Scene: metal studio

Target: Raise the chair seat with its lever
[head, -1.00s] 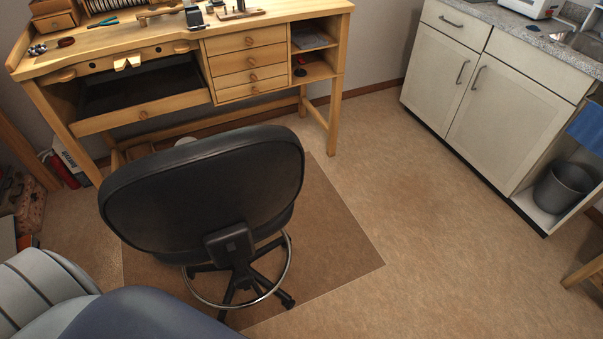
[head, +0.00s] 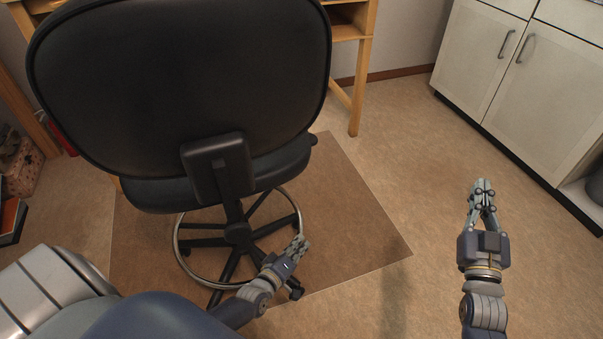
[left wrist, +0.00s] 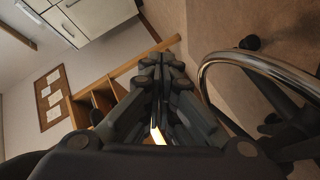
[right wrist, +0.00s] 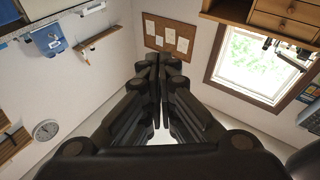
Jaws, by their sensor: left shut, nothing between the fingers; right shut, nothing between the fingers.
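The black chair's backrest (head: 180,80) fills the upper left of the head view, with its back towards me. Its seat (head: 150,195) shows below, partly hidden by the backrest. My left gripper (head: 302,241) is shut and empty, near the ring's right side, below the seat. My right gripper (head: 483,184) is shut and empty, well right of the chair.
The chair stands on a brown mat (head: 370,235). A wooden workbench (head: 358,85) is behind it. White cabinets (head: 560,90) stand at the right. The floor between mat and cabinets is clear. A dark bin (head: 596,188) is at the right edge.

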